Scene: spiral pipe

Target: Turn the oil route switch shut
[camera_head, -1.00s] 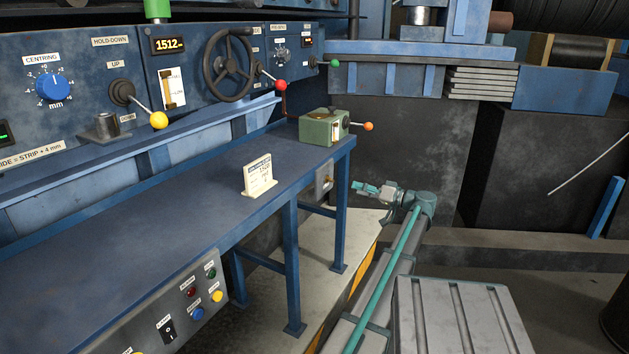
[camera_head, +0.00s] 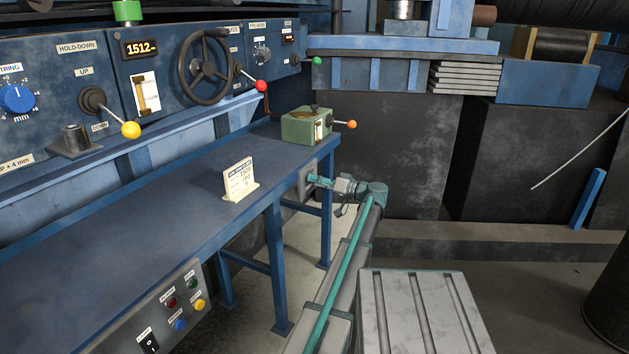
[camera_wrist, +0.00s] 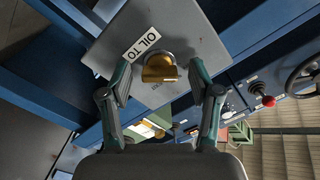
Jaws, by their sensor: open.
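The oil route switch is a grey box labelled "OIL TO" (camera_wrist: 190,35) with a brass knob (camera_wrist: 160,68) on its face, in the wrist view. The box also shows small in the head view (camera_head: 306,186), on the bench's side below the top, partly covered by my gripper (camera_head: 318,181). My gripper (camera_wrist: 160,75) is open in the wrist view, with one finger on each side of the knob. Gaps show between the fingers and the knob, and I see no contact. The rest of the label is hidden or unreadable.
The blue bench (camera_head: 120,235) carries a green box (camera_head: 306,126) with an orange-knobbed lever and a white card (camera_head: 239,182). A control panel with a handwheel (camera_head: 205,67) stands behind. A button panel (camera_head: 165,310) is at the front.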

